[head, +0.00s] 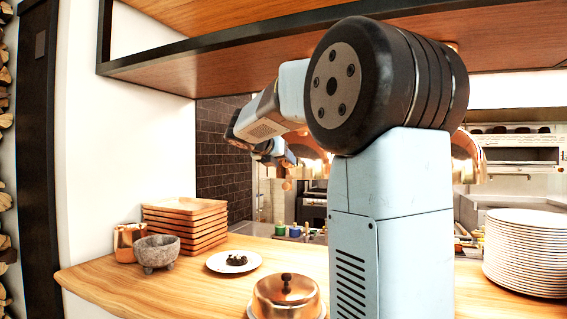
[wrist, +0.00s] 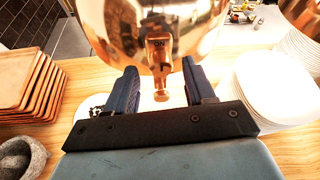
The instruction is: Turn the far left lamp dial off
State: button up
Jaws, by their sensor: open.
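In the wrist view a copper lamp shade (wrist: 190,22) fills the top. Its copper dial (wrist: 158,52), marked ON, hangs at the front of the shade with a small round end (wrist: 162,95) below. My gripper (wrist: 159,74) is open, with one dark finger on each side of the dial. I cannot tell whether either finger touches it. In the head view my arm reaches forward, and a copper lamp (head: 307,146) shows partly behind it. The dial is hidden there.
A wooden counter (head: 110,282) lies below, holding stacked wooden trays (head: 185,222), a stone mortar (head: 157,253), a copper cup (head: 127,242), a plate with food (head: 222,262), a copper cloche (head: 287,291) and stacked white plates (head: 527,250). A shelf (head: 230,55) hangs overhead. Another copper lamp (head: 467,152) is at right.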

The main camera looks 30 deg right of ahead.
jog(key=shift+w+d+f, duration=0.2)
jog(key=shift+w+d, duration=0.1)
jog(key=shift+d, duration=0.1)
jog(key=shift+c, duration=0.5)
grip_shut()
